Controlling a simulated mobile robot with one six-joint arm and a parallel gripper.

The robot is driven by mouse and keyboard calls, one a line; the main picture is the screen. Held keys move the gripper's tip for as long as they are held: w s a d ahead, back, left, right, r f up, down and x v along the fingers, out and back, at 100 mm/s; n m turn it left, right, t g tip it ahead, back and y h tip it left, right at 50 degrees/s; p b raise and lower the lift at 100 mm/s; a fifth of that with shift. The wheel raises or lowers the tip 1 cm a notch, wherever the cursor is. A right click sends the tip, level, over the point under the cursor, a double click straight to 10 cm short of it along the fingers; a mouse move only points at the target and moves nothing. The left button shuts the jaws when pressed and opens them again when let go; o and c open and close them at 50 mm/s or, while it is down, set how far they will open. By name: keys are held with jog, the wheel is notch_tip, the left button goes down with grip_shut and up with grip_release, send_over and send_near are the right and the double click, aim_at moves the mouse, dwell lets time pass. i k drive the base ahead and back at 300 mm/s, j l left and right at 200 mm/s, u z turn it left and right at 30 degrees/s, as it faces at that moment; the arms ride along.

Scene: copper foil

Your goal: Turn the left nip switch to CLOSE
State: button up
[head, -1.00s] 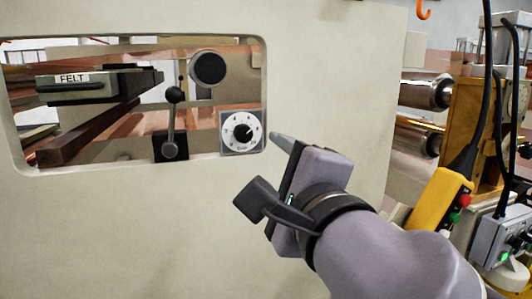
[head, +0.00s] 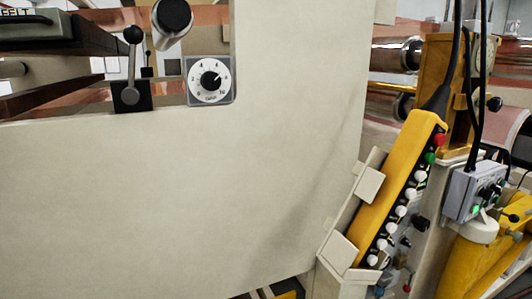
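My gripper is out of view in the head view. No label reading nip or CLOSE can be made out, so I cannot tell which control is the left nip switch. A yellow control pendant (head: 399,187) leans in a pale holder at the right of the panel. It carries a red button (head: 439,139), a green button (head: 429,157) and a row of several white-tipped controls. A grey box (head: 474,193) with black knobs and a green light stands to its right. Small knobs and levers, partly hidden, sit beside the pendant's lower end.
A large pale machine panel (head: 170,200) fills the left and middle. A numbered dial with a black knob (head: 210,80) and an upright ball-topped lever (head: 131,75) sit in its opening. Black cables (head: 470,75) hang at the right. Metal rollers (head: 395,56) lie behind.

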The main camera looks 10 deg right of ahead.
aim_at(487, 195)
jog(key=i+l+u, duration=0.2)
jog(key=l, duration=0.4)
jog(key=l+u, duration=0.2)
jog(key=l, duration=0.45)
jog(key=l+u, duration=0.15)
jog(key=l, duration=0.5)
jog(key=l+u, duration=0.2)
jog(key=l, duration=0.45)
jog(key=l+u, duration=0.2)
jog(key=l, duration=0.45)
jog(key=k+l+u, duration=0.2)
jog(key=l, duration=0.4)
jog(key=k+l+u, duration=0.2)
jog(key=l, duration=0.45)
jog(key=l+u, duration=0.2)
jog(key=l, duration=0.4)
jog(key=k, duration=0.4)
